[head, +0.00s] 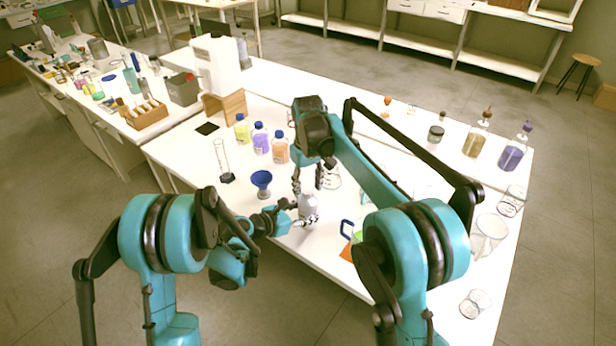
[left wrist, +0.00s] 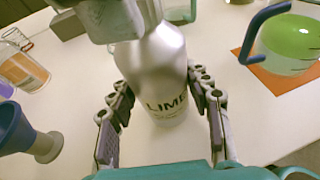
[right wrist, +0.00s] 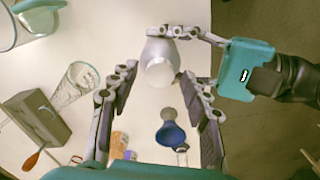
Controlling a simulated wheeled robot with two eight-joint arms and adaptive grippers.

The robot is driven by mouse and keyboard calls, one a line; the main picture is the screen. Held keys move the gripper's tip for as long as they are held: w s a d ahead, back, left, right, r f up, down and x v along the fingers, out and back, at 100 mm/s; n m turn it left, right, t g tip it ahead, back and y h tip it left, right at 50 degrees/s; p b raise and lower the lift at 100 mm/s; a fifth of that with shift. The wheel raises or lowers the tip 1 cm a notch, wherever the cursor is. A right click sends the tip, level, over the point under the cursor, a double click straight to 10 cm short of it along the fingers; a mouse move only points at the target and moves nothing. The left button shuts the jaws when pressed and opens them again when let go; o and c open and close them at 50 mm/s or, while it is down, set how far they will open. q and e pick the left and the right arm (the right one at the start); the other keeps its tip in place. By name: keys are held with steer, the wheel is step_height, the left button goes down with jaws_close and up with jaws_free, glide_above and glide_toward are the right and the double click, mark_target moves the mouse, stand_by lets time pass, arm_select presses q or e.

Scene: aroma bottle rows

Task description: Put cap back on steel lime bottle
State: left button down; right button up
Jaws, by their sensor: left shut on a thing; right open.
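The steel lime bottle (head: 308,207) stands upright on the table, and its "LIME" label faces the left wrist view (left wrist: 165,75). My left gripper (left wrist: 160,88) is shut around the bottle's body. Whether the cap is fully seated cannot be told.
A blue funnel (head: 262,178) stands left of the bottle. An orange-liquid bottle (head: 280,150), a purple one (head: 260,139) and a yellow one (head: 242,130) stand behind it. A blue-handled vessel of green liquid (left wrist: 290,42) stands close on an orange mat (left wrist: 272,80).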

steer(key=shift+f, duration=0.4)
jaws_close()
steer(key=shift+o, duration=0.4)
jaws_free()
steer(key=shift+r, duration=0.1)
step_height(320, 180, up, 12)
